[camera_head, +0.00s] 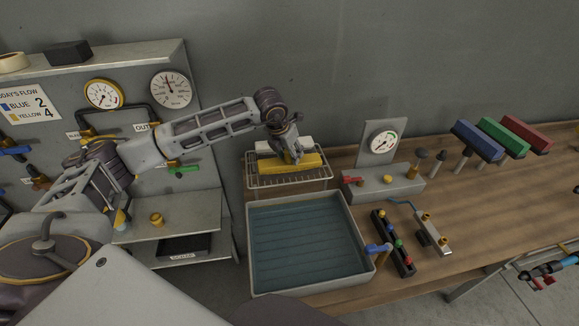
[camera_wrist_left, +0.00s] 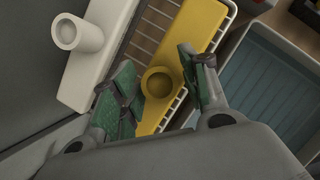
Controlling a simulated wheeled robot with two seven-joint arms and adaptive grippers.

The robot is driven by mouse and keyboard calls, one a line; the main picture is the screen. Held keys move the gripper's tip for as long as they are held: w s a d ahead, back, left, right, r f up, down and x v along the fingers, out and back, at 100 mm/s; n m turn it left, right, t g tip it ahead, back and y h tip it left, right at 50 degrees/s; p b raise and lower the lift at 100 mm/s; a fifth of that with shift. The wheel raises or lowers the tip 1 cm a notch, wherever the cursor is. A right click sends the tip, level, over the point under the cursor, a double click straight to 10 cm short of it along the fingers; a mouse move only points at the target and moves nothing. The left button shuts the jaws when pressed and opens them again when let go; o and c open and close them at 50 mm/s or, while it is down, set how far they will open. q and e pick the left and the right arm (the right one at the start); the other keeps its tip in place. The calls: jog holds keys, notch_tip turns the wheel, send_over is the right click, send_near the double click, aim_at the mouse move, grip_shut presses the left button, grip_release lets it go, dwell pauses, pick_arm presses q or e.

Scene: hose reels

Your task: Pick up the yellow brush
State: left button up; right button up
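The yellow brush (camera_head: 306,163) lies on a wire rack (camera_head: 262,180) at the back of the bench, left of its middle. In the left wrist view the yellow brush (camera_wrist_left: 187,38) has a round hollow socket on top. My left gripper (camera_head: 291,157) is over the brush, pointing down. In the wrist view its two fingers (camera_wrist_left: 163,88) are spread, one on each side of the socket, with a visible gap to the right finger. Whether the left finger touches the socket is unclear. My right gripper is not in view.
A white brush (camera_wrist_left: 97,58) with a similar socket lies beside the yellow one, against the wall. A water basin (camera_head: 352,225) stands in front of the rack. A gauge stand (camera_head: 385,185) is to the right. Blue, green and red brushes (camera_head: 503,137) stand farther right.

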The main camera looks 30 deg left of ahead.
pick_arm(q)
jog(key=c, duration=0.7)
grip_shut()
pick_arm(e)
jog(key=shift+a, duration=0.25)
pick_arm(q)
jog(key=shift+r, duration=0.15)
notch_tip(320, 180, up, 9)
jog(key=shift+f+b, duration=0.2)
jog(key=shift+b, duration=0.6)
jog(key=shift+r, duration=0.65)
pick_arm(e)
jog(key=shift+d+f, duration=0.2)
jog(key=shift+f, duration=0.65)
pick_arm(q)
jog(key=shift+f, duration=0.1)
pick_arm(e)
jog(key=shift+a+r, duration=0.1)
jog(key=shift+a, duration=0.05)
